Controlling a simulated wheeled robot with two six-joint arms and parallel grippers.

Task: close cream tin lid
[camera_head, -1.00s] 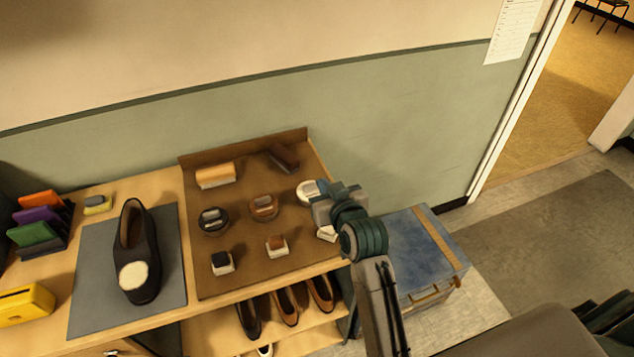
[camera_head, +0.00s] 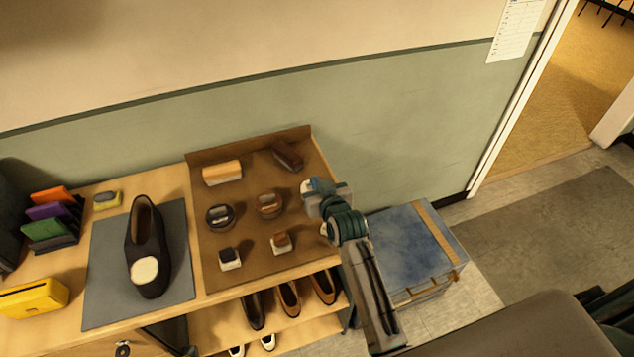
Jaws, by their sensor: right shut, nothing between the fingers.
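The cream tin (camera_head: 304,187) is at the right end of the row of tins on the brown tray. Only a small pale part of it shows, and whether its lid is open or shut is hidden. My right gripper (camera_head: 312,198) is over the tin, its fingers pointing left and down. It is shut with nothing in it. I cannot tell whether it touches the tin. My left gripper is not in view.
The brown tray (camera_head: 220,272) also holds a black tin (camera_head: 220,216), a brown tin (camera_head: 270,206), brushes and small daubers. A dark shoe (camera_head: 145,240) stands on a grey mat (camera_head: 110,308) to the left. A blue box (camera_head: 405,245) stands right of the bench.

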